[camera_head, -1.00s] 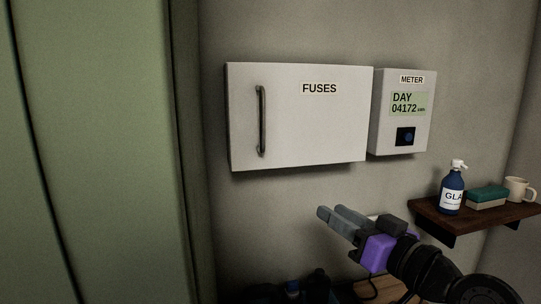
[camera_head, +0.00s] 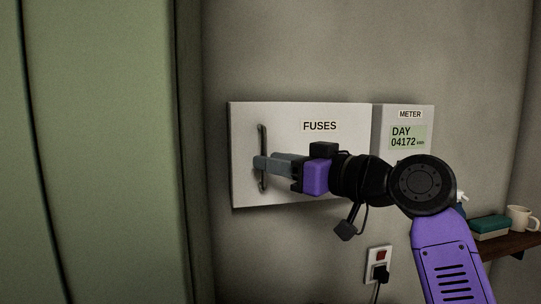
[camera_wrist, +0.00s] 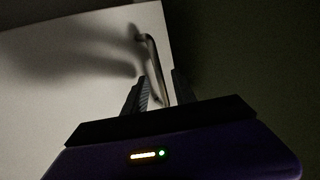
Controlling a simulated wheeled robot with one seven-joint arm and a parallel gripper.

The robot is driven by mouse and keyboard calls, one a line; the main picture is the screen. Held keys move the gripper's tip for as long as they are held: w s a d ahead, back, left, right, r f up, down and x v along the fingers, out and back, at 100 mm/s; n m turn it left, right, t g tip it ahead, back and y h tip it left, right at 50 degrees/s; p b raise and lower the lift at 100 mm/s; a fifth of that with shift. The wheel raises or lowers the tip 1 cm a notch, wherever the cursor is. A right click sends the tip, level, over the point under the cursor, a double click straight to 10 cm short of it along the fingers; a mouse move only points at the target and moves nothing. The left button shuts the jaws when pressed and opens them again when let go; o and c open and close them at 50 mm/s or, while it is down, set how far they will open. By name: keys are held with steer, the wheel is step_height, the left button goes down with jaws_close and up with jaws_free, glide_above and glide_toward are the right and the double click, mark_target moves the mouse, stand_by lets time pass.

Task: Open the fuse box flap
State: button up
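The white fuse box (camera_head: 345,192), labelled FUSES, hangs on the wall with its flap shut. A dark upright bar handle (camera_head: 262,138) is near the flap's left edge. My gripper (camera_head: 258,163) reaches in from the right, with its fingertips at the middle of the handle. In the wrist view the handle (camera_wrist: 154,60) runs between the two fingers of my gripper (camera_wrist: 159,92), which stand apart on either side of it. A gap shows beside the handle, so the fingers look open; contact at the tips cannot be told.
The meter box (camera_head: 420,155) adjoins the fuse box on the right. A green cabinet (camera_head: 100,150) stands at the left. A socket with a plug (camera_head: 378,262) is below.

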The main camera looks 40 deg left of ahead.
steer(key=shift+w+a, duration=0.1)
steer(key=shift+a, duration=0.55)
jaws_close()
stand_by(1.0)
